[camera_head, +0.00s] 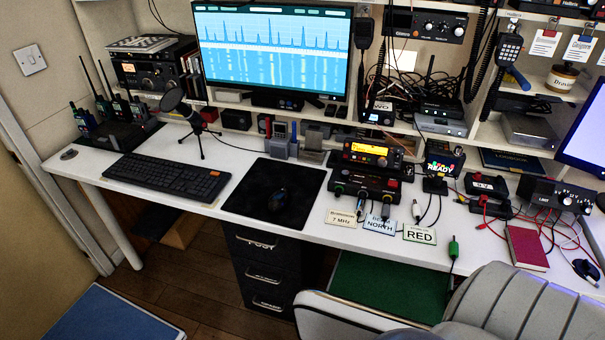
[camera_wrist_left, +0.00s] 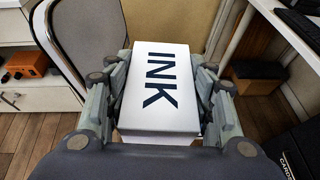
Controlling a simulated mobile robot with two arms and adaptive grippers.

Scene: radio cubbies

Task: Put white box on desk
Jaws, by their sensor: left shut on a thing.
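The white box (camera_wrist_left: 162,85) with dark letters "INK" is held between the two fingers of my left gripper (camera_wrist_left: 162,100) in the left wrist view. The fingers press on its left and right sides. The box is clear of the desk, with floor and a chair behind it. The white desk (camera_head: 330,238) runs across the head view, and its edge also shows at the upper right of the left wrist view (camera_wrist_left: 283,28). Neither gripper nor the white box shows in the head view.
A keyboard (camera_head: 167,176), a black mouse mat (camera_head: 250,205), label cards (camera_head: 420,235) and a red book (camera_head: 527,248) lie on the desk. Radios fill the back.

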